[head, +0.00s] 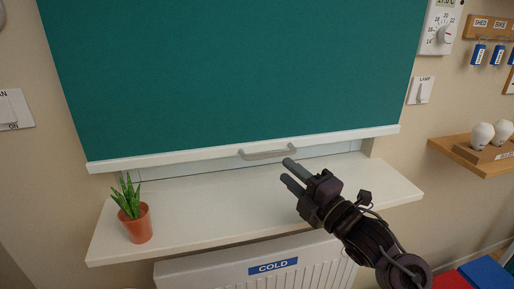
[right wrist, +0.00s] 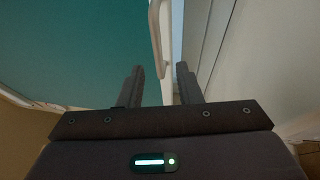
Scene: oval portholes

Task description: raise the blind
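The teal blind (head: 240,70) hangs low over the window, with a white bottom rail (head: 180,157) and a grey bar handle (head: 267,152) at its middle. My right gripper (head: 289,171) is just below and right of the handle's right end in the head view, above the sill. In the right wrist view its two fingers (right wrist: 160,85) are apart with nothing between them. The handle (right wrist: 156,38) and the rail (right wrist: 166,75) show just ahead of the fingertips, and the gripper appears apart from the handle. My left gripper is not in view.
A potted plant (head: 137,222) stands at the left of the white sill (head: 200,205). A radiator (head: 240,272) labelled COLD is below. A lamp switch (head: 421,91), thermostat (head: 440,30) and wooden shelf (head: 470,160) are on the right.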

